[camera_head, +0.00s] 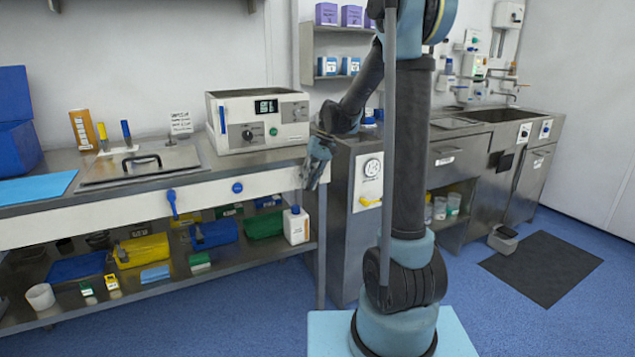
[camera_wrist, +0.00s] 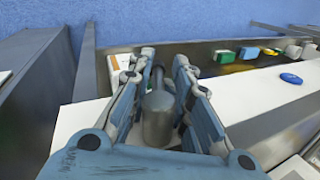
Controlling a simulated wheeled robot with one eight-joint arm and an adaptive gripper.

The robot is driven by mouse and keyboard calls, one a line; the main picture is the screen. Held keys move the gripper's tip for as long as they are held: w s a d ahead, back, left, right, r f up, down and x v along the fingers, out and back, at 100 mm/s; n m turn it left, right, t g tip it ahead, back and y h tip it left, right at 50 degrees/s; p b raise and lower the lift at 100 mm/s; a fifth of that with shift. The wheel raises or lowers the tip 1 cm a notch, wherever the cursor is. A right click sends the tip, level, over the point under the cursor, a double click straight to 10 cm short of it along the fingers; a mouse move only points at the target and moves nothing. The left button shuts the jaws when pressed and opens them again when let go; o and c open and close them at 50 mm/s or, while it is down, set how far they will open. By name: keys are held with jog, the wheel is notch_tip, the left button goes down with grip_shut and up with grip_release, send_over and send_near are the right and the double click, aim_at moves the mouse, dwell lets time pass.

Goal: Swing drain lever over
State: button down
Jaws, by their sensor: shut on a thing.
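My gripper (camera_head: 312,180) points down near the right end of the table's front edge, beside the cabinet. In the wrist view its blue fingers (camera_wrist: 160,75) are on either side of a dark grey rod-like thing with a rounded end (camera_wrist: 158,118), and it is shut on it. I cannot tell whether this thing is the drain lever. A blue lever (camera_head: 172,203) hangs on the table's white front panel below the lidded basin (camera_head: 140,165), apart from my gripper. A yellow lever (camera_head: 370,202) is on the cabinet's white panel, below a gauge (camera_head: 372,168).
A white device (camera_head: 258,120) stands on the table above a blue knob (camera_head: 237,187). A white bottle (camera_head: 296,226) and coloured containers stand on the lower shelf (camera_head: 215,270). The cabinet side is close to my gripper. The blue floor in front (camera_head: 240,325) is clear.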

jog(key=shift+w+d, duration=0.2)
jog(key=c, duration=1.6)
grip_release()
jog(key=shift+o, duration=0.2)
jog(key=shift+s, duration=0.1)
jog(key=shift+r, duration=0.25)
jog(key=v, duration=1.1)
jog(key=shift+d+r, duration=0.15)
jog(key=shift+d, duration=0.05)
